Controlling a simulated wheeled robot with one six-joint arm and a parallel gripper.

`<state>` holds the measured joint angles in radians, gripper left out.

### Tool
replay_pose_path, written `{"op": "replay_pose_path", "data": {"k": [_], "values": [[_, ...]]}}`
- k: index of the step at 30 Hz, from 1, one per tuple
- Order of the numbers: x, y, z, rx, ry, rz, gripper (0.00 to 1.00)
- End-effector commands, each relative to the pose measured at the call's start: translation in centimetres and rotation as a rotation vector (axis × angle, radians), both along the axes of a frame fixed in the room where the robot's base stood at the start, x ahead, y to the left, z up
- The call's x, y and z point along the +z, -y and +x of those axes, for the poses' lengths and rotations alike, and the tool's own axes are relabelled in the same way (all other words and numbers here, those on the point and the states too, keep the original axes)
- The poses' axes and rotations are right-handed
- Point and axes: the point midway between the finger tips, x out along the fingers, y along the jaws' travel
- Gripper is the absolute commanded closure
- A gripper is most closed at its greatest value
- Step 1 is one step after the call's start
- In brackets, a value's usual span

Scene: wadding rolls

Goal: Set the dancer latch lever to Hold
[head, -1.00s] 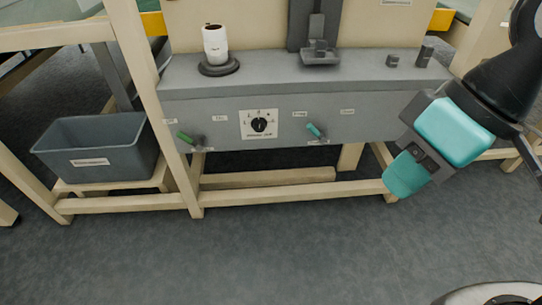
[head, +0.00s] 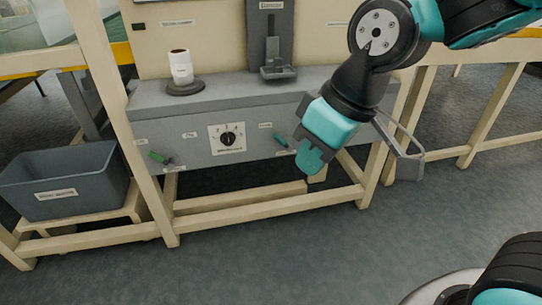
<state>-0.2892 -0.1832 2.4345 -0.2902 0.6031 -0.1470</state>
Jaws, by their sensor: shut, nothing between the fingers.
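Two small levers stick out of the grey front panel (head: 195,137). My gripper (head: 310,164) is shut and empty, just right of the teal lever. It hides the lever's lower right end and the panel there. I cannot tell whether they touch.
A dial (head: 228,138) on a white plate sits between the levers. A white roll (head: 181,68) stands on a dark round base on the ledge, beside a dark upright bracket (head: 272,48). A grey bin (head: 62,183) is at the left. Beige frame legs flank the panel.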

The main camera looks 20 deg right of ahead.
Motion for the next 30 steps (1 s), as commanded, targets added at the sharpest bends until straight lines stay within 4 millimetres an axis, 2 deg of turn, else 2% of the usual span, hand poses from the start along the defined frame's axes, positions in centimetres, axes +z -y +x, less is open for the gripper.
{"op": "replay_pose_path", "data": {"k": [1,3,9,15,18,22,25,30], "values": [[-4.3,0.0,2.9,0.000,0.059,-0.031,1.00],[-7.3,0.5,7.4,0.001,0.169,-0.089,1.00],[-14.9,2.0,19.1,0.028,0.472,-0.322,1.00],[-21.6,3.4,28.4,0.089,0.737,-0.647,1.00],[-24.7,3.8,31.9,0.129,0.848,-0.840,1.00],[-28.7,3.7,35.2,0.190,0.962,-1.120,1.00],[-31.6,3.2,36.8,0.240,1.022,-1.350,1.00],[-35.5,1.6,37.5,0.311,1.061,-1.703,1.00]]}}
